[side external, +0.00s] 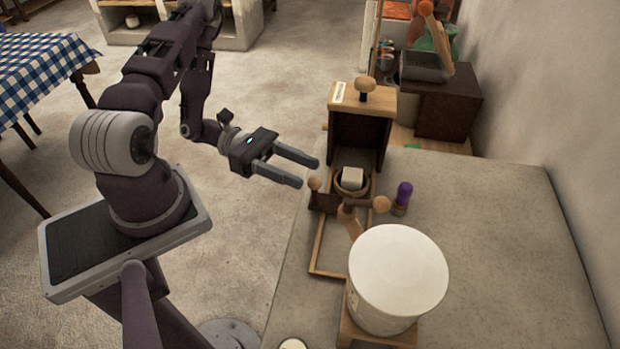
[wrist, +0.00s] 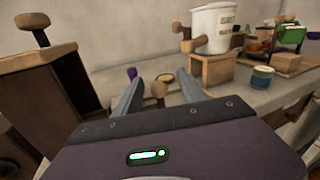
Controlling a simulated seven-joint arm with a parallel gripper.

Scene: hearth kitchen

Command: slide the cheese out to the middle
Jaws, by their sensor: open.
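The cheese, a white block (side external: 352,178), sits in a round wooden dish (side external: 352,191) at the open mouth of a dark-fronted wooden box (side external: 358,135). The box has a knob on top and also stands at the left of the wrist view (wrist: 75,80). A thin wooden frame (side external: 315,245) runs from the box toward the front. My gripper (side external: 308,174) is open and empty, left of the box and dish, fingers pointing at them. In the wrist view its fingers (wrist: 161,77) reach toward the counter. I cannot make out the cheese there.
Wooden levers with round knobs (side external: 380,204) stand just in front of the dish. A purple-topped peg (side external: 404,192) is to its right. A large white bucket (side external: 398,270) on a wooden stand (wrist: 205,70) is nearer the front. The counter's right side (side external: 500,235) is clear.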

